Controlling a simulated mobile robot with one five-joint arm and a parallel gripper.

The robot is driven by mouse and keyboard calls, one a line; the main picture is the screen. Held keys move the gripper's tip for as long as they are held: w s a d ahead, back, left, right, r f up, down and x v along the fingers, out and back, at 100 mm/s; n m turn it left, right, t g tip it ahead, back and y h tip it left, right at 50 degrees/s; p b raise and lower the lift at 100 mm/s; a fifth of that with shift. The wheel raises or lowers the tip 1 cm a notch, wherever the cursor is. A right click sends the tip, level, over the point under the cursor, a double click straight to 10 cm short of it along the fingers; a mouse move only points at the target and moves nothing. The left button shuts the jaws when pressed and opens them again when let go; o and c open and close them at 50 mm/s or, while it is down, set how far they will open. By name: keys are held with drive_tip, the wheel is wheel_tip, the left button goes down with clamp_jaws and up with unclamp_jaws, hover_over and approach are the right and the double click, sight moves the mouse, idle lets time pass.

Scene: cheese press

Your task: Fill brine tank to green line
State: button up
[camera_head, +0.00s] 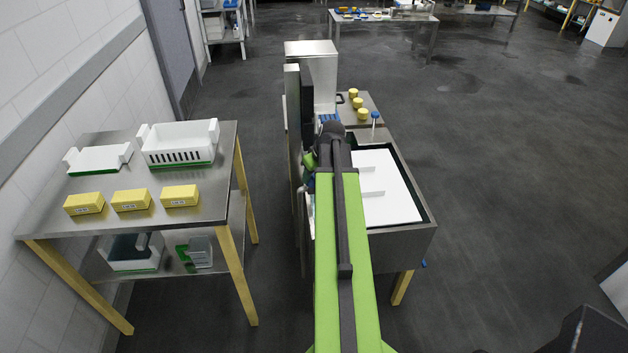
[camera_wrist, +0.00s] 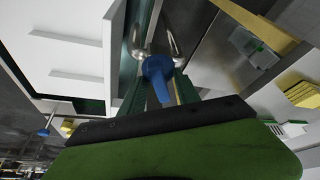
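The brine tank (camera_head: 400,246) is a grey metal box right of my arm in the head view. White panels with two raised bars (camera_head: 392,190) cover most of its top inside a dark rim. Its white panels also show at upper left in the wrist view (camera_wrist: 75,35). A blue valve handle (camera_wrist: 158,72) on metal pipework is in the wrist view. My gripper (camera_wrist: 160,88) has its dark green fingers apart, one each side of the handle; contact is not clear. My arm hides most of the gripper in the head view. I see no green line or water level.
A steel table (camera_head: 150,215) at left holds yellow blocks (camera_head: 131,200) and white trays (camera_head: 180,143). A tall metal press (camera_head: 313,75) and yellow cylinders (camera_head: 358,103) stand behind the tank. A blue-topped rod (camera_head: 375,119) stands at its far edge.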

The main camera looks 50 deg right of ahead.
drive_tip(key=shift+r, duration=0.1)
clamp_jaws()
drive_tip(key=shift+d, duration=0.25)
drive_tip(key=shift+a, duration=0.15)
drive_tip(key=shift+a+m+h, duration=0.1)
drive_tip(key=shift+m+h, duration=0.2)
drive_tip(key=shift+m, duration=0.3)
drive_tip(key=shift+m+g+h, duration=0.5)
drive_tip(key=shift+m+h, duration=0.3)
drive_tip(key=shift+m, duration=1.6)
